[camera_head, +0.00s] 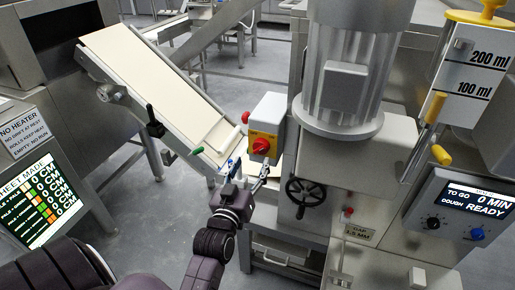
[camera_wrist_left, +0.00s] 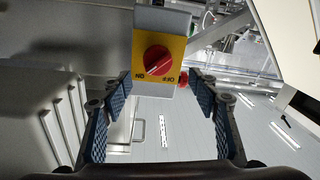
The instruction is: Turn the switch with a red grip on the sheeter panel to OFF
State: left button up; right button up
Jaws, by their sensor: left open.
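The switch with a red grip (camera_head: 261,146) sits on a yellow plate on the front of a small grey and white box, the sheeter panel (camera_head: 268,108). In the left wrist view the red grip (camera_wrist_left: 157,60) is straight ahead, with ON and OFF lettering upside down below it. A pale line on the grip runs diagonally; which label it marks I cannot tell. My left gripper (camera_head: 247,174) is open and empty, just below and in front of the switch. Its fingers (camera_wrist_left: 161,88) stand to either side of the plate's lower part, apart from the grip. My right gripper is out of view.
A steel motor housing (camera_head: 350,60) and a black handwheel (camera_head: 306,192) are to the right. A dough display (camera_head: 475,205) is at far right, a sheet display (camera_head: 42,203) at far left.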

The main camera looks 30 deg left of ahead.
aim_at(259, 151)
pick_arm(q)
jog(key=b+x, duration=0.1)
jog(key=x, duration=0.4)
jog(key=shift+w+d+f+b, duration=0.15)
jog(key=shift+w+f+b, duration=0.05)
jog(key=shift+w+b, duration=0.15)
jog(key=shift+w+a+r, duration=0.1)
jog(key=shift+w+a, duration=0.15)
jog(key=shift+w, duration=0.35)
jog(key=c, duration=1.2)
jog(key=shift+o, duration=0.2)
